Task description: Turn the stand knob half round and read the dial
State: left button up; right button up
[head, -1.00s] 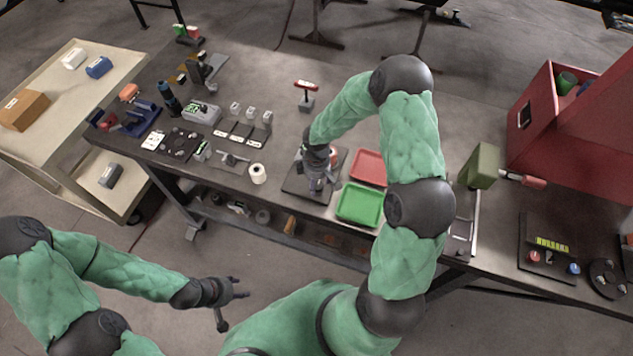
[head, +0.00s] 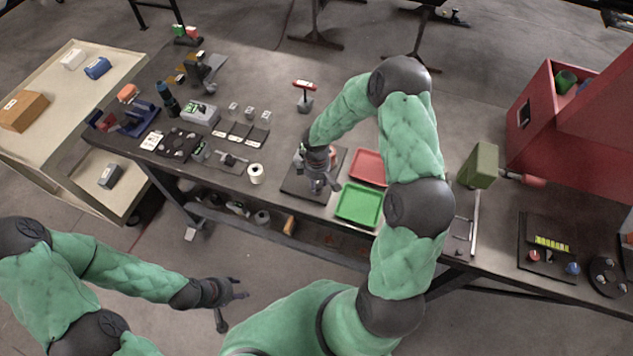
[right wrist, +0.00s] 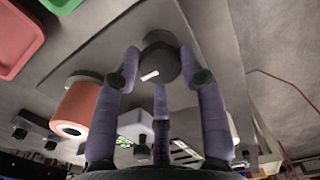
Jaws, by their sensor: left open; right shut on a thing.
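The stand is a dark flat plate (head: 296,188) on the workbench, left of the red and green trays. In the right wrist view its knob (right wrist: 162,64) is a dark round piece with a short white mark, tilted in that picture. My right gripper (head: 319,184) points down over the plate, and its fingers (right wrist: 160,80) are shut around the knob. In the head view the gripper hides the knob. An orange-red cylinder (right wrist: 80,106) stands beside it. I cannot make out the dial's reading. My left gripper (head: 236,290) is open and empty, in front of the bench.
A red tray (head: 369,166) and a green tray (head: 359,204) lie just right of the stand. A white roll (head: 256,173) stands to its left. A red-handled tool on a small block (head: 304,96) stands behind. A red cabinet (head: 536,118) is at right.

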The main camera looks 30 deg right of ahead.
jog(key=shift+w+a+m+b, duration=0.1)
jog(key=shift+a+m+b, duration=0.05)
jog(key=shift+m+b, duration=0.35)
jog(key=o, duration=1.1)
jog(key=shift+a, duration=0.1)
jog(key=shift+w+a, duration=0.1)
jog(key=shift+w, duration=0.05)
jog(key=shift+r, duration=0.1)
jog(key=shift+d+r, duration=0.2)
jog(key=shift+r, duration=0.1)
notch_tip(320, 180, up, 11)
jog(key=shift+a, duration=0.15)
